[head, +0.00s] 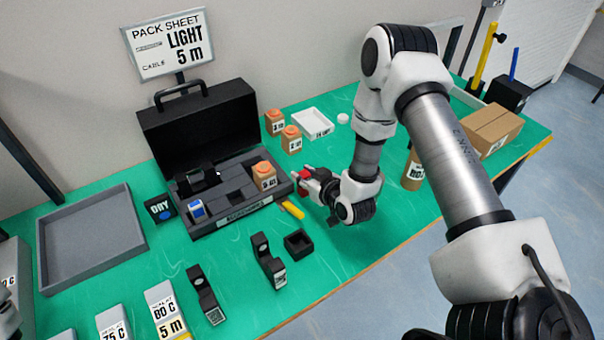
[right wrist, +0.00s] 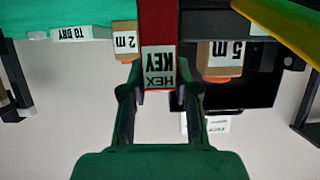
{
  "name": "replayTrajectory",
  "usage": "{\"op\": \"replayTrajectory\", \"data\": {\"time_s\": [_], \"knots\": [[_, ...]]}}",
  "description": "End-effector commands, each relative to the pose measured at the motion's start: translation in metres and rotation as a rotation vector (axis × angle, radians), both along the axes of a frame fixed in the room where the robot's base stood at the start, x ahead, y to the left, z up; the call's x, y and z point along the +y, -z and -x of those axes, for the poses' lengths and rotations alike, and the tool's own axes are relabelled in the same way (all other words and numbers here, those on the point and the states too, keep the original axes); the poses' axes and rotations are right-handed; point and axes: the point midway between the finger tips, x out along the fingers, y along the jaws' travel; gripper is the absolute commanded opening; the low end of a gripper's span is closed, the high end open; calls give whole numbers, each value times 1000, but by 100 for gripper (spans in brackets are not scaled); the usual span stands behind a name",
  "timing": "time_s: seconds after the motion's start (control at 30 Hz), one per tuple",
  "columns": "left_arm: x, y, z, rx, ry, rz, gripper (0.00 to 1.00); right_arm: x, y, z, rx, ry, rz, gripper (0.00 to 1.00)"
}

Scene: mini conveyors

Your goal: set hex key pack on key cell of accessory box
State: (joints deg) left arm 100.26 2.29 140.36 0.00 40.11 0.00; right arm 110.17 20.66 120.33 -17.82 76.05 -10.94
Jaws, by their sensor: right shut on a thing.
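My right gripper (head: 312,181) is shut on the red hex key pack (head: 303,174), just right of the accessory box's front right corner. In the right wrist view the pack (right wrist: 158,22) stands between the fingers, its white HEX KEY label upside down. The accessory box (head: 231,211) is a black case with its lid open at the back. Its cells hold a dark device (head: 197,180), a small blue and white item (head: 197,209) and an orange-topped 5 m box (head: 263,177). Some front cells look empty; I cannot tell which is the key cell. My left gripper is not visible.
A yellow bar (head: 292,210) lies by the box's front right corner, near my gripper. A small black open bin (head: 298,242) and a black device (head: 268,262) stand in front. A grey tray (head: 90,279) is left; orange-topped boxes (head: 291,139) and a white tray (head: 313,123) are behind.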

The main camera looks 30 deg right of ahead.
Motion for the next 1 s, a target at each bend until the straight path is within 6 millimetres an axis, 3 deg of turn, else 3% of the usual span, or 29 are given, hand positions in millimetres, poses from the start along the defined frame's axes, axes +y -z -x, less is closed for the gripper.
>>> {"op": "replayTrajectory", "data": {"time_s": [0.33, 0.37, 0.4, 0.43, 0.8, 1.0], "knots": [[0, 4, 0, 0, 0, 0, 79, 0, 6, 0, 2, 1, 0, 0], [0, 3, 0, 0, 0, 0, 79, 0, 5, 0, 2, 1, 0, 37], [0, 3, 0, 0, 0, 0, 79, 0, 4, 0, 2, 1, 0, 51], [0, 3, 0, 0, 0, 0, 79, 0, 4, 0, 2, 1, 0, 55], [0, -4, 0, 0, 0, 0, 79, -1, -3, 2, 3, 2, -1, 55], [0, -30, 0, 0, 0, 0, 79, -3, -23, 41, 8, 4, -4, 55]]}}
